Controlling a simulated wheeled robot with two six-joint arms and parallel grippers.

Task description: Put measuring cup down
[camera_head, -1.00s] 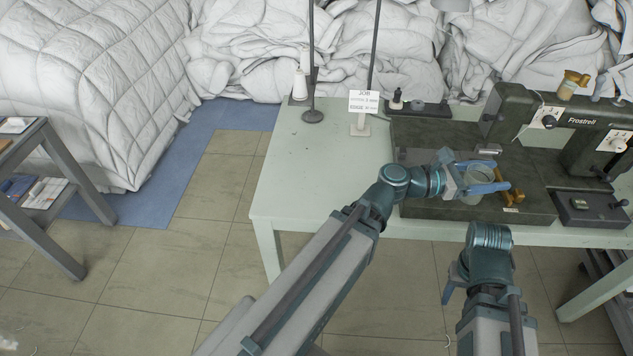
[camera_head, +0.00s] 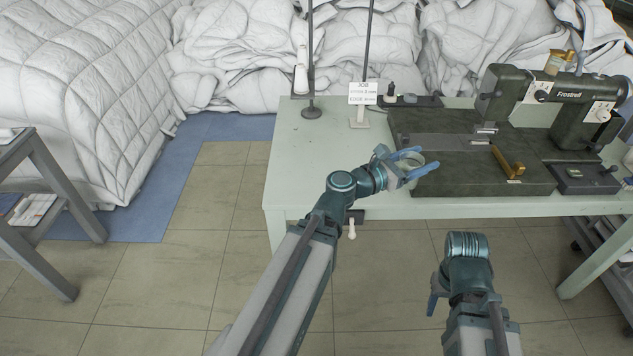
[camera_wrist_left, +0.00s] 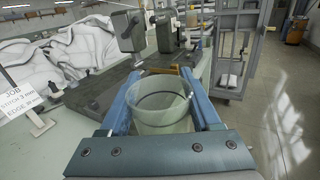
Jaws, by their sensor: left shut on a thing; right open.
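The measuring cup (camera_wrist_left: 160,112) is a clear, round, see-through cup, upright between the blue fingers in the left wrist view. In the head view the cup (camera_head: 414,160) shows at the tip of my left arm. My left gripper (camera_head: 412,163) is shut on it, over the front of the pale table (camera_head: 310,170), beside the left edge of the dark machine bed. I cannot tell whether the cup's base touches the table. My right gripper (camera_head: 436,294) is open and empty, low in front of the table; its fingers are partly hidden by its own wrist.
A dark green sewing machine (camera_head: 565,95) on its bed (camera_head: 460,182) fills the table's right part. A brass-coloured piece (camera_head: 507,162) lies on the bed. A JOB card (camera_head: 363,94) and a thread stand (camera_head: 311,112) stand at the back left. The table's left part is clear.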

